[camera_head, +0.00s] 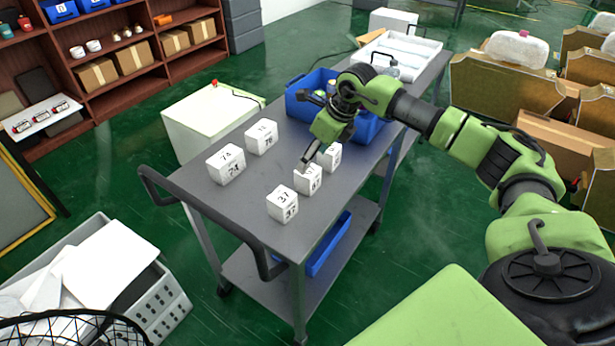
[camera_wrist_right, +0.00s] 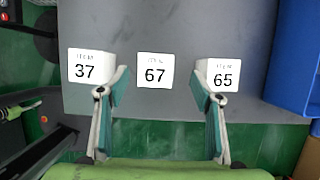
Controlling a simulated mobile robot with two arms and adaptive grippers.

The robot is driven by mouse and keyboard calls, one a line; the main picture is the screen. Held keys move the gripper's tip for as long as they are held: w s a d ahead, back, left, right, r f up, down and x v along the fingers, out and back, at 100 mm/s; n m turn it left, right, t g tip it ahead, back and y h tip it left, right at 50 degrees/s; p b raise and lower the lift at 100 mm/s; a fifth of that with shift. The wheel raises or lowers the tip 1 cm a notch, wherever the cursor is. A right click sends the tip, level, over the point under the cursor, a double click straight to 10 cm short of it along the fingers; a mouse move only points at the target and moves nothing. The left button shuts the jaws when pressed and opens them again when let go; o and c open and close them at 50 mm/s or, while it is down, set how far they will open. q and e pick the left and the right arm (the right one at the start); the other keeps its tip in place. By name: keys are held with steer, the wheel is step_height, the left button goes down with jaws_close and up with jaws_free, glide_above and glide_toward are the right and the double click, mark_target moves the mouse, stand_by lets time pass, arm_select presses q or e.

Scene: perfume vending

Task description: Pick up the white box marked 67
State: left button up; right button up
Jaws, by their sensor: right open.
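The white box marked 67 (camera_wrist_right: 155,70) lies in the wrist view between the two fingertips of my right gripper (camera_wrist_right: 160,88), with clear space on both sides. In the head view the 67 box (camera_head: 308,180) stands on the grey cart top, in a row with the others, and my right gripper (camera_head: 308,160) is above and just behind it, pointing down. The gripper is open and empty. The left fingertip is close to the box marked 37 (camera_wrist_right: 92,66), the right one close to the box marked 65 (camera_wrist_right: 220,74). My left gripper is not in view.
The 37 box (camera_head: 282,205) and the 65 box (camera_head: 329,158) flank the 67 box on the cart top (camera_head: 235,200). Two more white boxes, marked 74 (camera_head: 226,165) and 76 (camera_head: 261,138), stand to the left. A blue bin (camera_head: 300,104) stands behind.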

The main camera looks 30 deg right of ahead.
mark_target(308, 170)
steer(key=x, duration=0.1)
steer(key=p+x, duration=0.1)
steer(key=x, duration=0.1)
steer(key=s+x, duration=0.1)
steer(key=x, duration=0.1)
steer(key=shift+w+a+f+p, duration=0.1)
steer(key=shift+a+f+p, duration=0.1)
steer(key=shift+f+p, duration=0.2)
steer(key=shift+w+f, duration=0.1)
steer(key=shift+f, duration=0.1)
steer(key=c, duration=1.2)
